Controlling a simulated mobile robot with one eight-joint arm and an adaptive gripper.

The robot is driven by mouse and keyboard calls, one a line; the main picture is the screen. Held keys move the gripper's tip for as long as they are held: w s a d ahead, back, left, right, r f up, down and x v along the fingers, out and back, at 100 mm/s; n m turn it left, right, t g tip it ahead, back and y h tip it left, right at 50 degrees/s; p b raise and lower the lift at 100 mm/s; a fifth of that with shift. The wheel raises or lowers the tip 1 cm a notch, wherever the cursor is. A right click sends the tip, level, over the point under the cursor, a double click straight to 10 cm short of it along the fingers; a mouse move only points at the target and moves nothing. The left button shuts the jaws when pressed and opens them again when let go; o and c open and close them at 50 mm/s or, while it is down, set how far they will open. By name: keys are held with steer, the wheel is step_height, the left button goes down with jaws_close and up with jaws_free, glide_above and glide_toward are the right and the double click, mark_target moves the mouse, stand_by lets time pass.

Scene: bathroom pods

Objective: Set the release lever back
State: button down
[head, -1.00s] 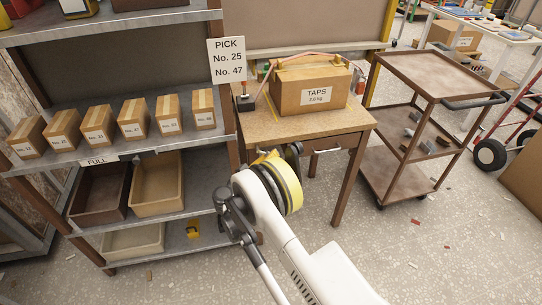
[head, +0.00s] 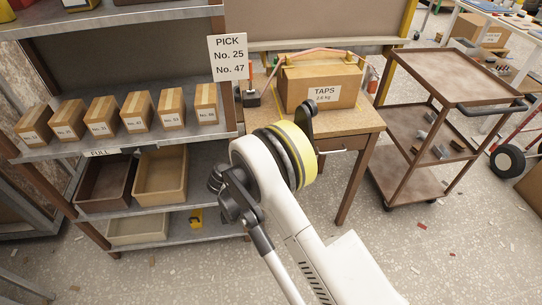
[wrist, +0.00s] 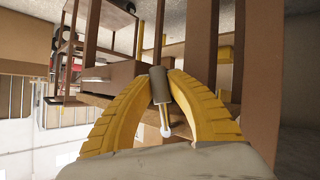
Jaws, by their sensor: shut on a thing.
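My gripper (wrist: 160,92) has two yellow ribbed fingers, closed from both sides on a dark grey cylinder (wrist: 158,84) in the wrist view. A thin pale rod with a white round end (wrist: 165,130) shows below the cylinder. I cannot tell if this is the release lever. In the head view my arm covers the fingers. A black block (head: 250,98) with an upright red-orange part (head: 250,77) stands at the table's left end, beside the carton marked TAPS (head: 322,88). A pink line runs over the carton's top.
The wooden table (head: 345,121) has bare top in front of the carton. A shelf rack (head: 228,118) with numbered boxes and bins stands at left. A brown trolley (head: 455,77) stands at right. The speckled floor (head: 440,270) is mostly open, with small scraps.

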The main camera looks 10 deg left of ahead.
steer(key=shift+s+a+f+m+g+y+p, duration=0.1)
steer(key=shift+s+a+m+g+y+p, duration=0.05)
steer(key=shift+a+m+g+y, duration=0.35)
steer(key=shift+s+a+f+m+g+y+p, duration=0.15)
steer(key=shift+a+m+g+y, duration=0.1)
steer(key=shift+y, duration=0.35)
steer(key=shift+a, duration=0.1)
steer(key=c, duration=1.3)
jaws_free()
steer(key=shift+r, duration=0.1)
steer(key=v, duration=1.2)
